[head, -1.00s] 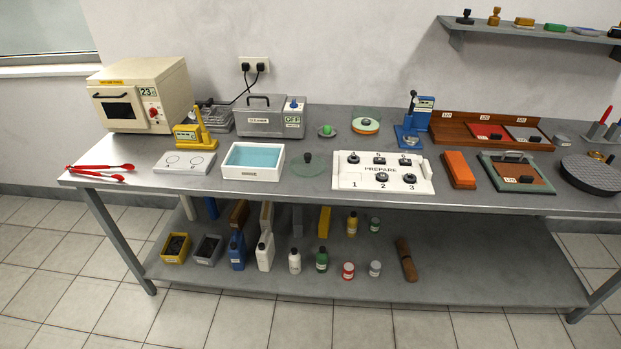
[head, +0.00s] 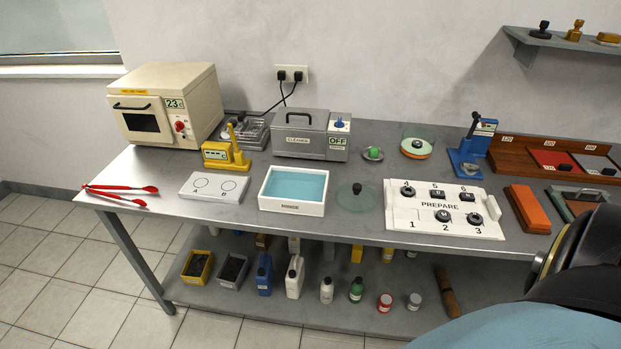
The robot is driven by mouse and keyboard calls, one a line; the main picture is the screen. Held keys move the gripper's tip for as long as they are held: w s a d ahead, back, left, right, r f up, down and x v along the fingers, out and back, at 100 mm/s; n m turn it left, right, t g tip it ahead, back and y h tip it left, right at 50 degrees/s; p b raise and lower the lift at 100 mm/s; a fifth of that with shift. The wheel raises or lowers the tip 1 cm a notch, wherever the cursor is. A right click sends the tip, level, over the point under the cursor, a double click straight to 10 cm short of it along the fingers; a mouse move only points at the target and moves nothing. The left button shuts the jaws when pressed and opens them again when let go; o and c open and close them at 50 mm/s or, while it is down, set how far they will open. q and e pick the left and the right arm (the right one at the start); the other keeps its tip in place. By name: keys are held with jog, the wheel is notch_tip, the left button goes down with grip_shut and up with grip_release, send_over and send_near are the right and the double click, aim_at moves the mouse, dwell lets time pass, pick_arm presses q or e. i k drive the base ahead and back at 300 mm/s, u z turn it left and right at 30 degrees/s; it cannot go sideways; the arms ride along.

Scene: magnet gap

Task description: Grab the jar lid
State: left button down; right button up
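A clear greenish glass disc with a black knob, which looks like the jar lid (head: 357,197), lies flat on the bench between the white rinse tray (head: 291,208) and the white PREPARE board (head: 400,226). A round glass jar (head: 418,142) with an orange layer and a dark piece inside stands open farther back. Neither of my grippers is in view. Only a dark and teal part of my own arm shows at the lower right, with no fingers visible.
Behind the lid are the grey cleaner box (head: 311,135) and a small dish with a green item (head: 373,154). A blue press (head: 474,150) and an orange block (head: 527,209) stand to the right. Red tongs (head: 121,193) lie far left.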

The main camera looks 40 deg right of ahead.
aim_at(352, 197)
jog(key=z, duration=0.35)
jog(key=i, duration=0.9)
jog(key=z, duration=0.75)
